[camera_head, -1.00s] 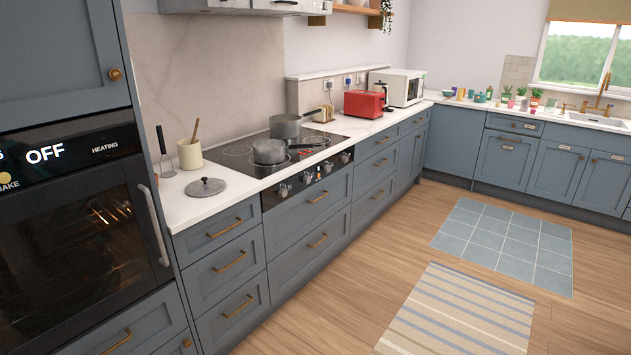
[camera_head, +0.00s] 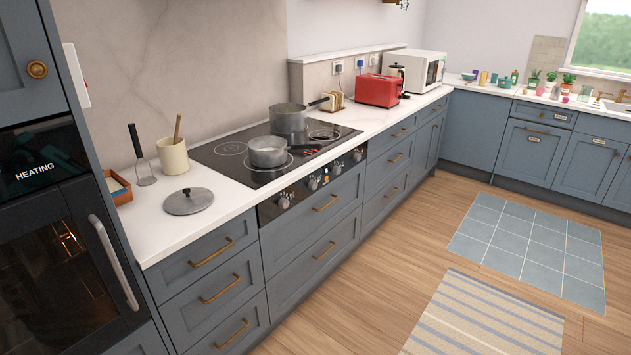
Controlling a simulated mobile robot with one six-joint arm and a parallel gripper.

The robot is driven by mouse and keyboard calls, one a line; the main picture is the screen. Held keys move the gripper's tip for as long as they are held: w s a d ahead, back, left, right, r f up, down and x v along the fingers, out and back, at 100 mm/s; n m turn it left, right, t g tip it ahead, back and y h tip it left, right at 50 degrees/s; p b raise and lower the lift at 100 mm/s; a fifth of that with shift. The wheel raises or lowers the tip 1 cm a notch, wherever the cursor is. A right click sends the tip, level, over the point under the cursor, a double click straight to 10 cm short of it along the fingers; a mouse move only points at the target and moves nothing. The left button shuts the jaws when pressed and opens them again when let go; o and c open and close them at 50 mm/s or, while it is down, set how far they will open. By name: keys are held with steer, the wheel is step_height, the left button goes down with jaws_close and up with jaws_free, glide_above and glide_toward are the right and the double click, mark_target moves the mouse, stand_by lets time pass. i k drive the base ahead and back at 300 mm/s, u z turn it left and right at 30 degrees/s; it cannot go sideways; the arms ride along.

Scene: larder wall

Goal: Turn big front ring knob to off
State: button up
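The black cooktop (camera_head: 226,160) is set in the white counter. Its front panel (camera_head: 266,212) carries a row of several ring knobs, among them a left knob (camera_head: 285,200), a middle knob (camera_head: 313,183) and a right knob (camera_head: 357,155). The knob markings are too small to read, so I cannot tell which one is the big front ring knob or how each is set. A grey pan (camera_head: 268,152) sits on a front ring, and a taller pot (camera_head: 289,119) stands behind it. My gripper is not in view.
A grey lid (camera_head: 188,201), a utensil pot (camera_head: 173,157) and a spatula (camera_head: 146,181) are on the counter left of the cooktop. A red toaster (camera_head: 378,90) stands to the right. The wooden floor (camera_head: 370,265) before the drawers is clear; rugs lie further right.

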mark_target(313, 184)
steer(key=u, duration=0.25)
steer(key=i, duration=0.7)
steer(key=u, duration=0.75)
steer(key=i, duration=0.6)
steer(key=u, duration=0.25)
